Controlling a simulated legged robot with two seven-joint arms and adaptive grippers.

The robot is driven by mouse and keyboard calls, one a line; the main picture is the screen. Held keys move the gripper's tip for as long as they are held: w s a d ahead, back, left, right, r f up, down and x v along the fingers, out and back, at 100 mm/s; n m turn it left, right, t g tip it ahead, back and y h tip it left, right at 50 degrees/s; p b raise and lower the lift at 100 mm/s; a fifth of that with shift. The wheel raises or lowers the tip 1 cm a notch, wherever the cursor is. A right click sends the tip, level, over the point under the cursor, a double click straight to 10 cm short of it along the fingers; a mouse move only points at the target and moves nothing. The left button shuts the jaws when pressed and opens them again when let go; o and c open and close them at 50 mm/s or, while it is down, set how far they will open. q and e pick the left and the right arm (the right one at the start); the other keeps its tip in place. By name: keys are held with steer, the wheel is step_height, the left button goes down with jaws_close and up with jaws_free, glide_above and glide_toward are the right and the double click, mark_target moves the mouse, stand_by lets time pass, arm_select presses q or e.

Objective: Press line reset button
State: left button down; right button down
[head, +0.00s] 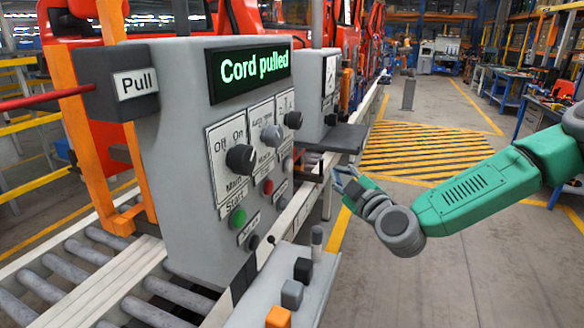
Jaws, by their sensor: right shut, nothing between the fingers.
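A grey control box (180,185) stands at the left with a display (250,70) reading "Cord pulled" in green. Its front has black knobs, a green button (238,217) by a "Start" label, and a red button (268,187). Small dark buttons or knobs sit lower down, including one (253,242) beside a label too small to read. I cannot tell which one is the line reset button. My right gripper (340,178) is shut and empty, to the right of the panel and apart from the green and red buttons. My left gripper is out of view.
A red cord (35,99) runs into a dark "Pull" box (122,82). A dark shelf (335,138) juts out behind the panel. A lower ledge (290,290) carries coloured blocks. Conveyor rollers (70,262) lie at left.

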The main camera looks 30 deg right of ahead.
mark_target(288, 165)
steer(key=w+a+b, duration=0.2)
steer(key=w+a, duration=0.3)
steer(key=w, duration=0.1)
steer(key=shift+a+b, duration=0.2)
steer(key=shift+b, duration=0.1)
steer(key=shift+w+a, duration=0.1)
stand_by(1.2)
steer(key=shift+w+a+r, duration=0.1)
steer(key=shift+w+a, duration=0.1)
steer(key=shift+a, duration=0.05)
steer(key=shift+w+a, duration=0.4)
steer(key=shift+w, duration=0.05)
stand_by(1.1)
steer(key=shift+d, duration=0.1)
steer(key=shift+s+d+p, duration=0.55)
steer(key=shift+s+p, duration=0.05)
steer(key=shift+s, duration=0.2)
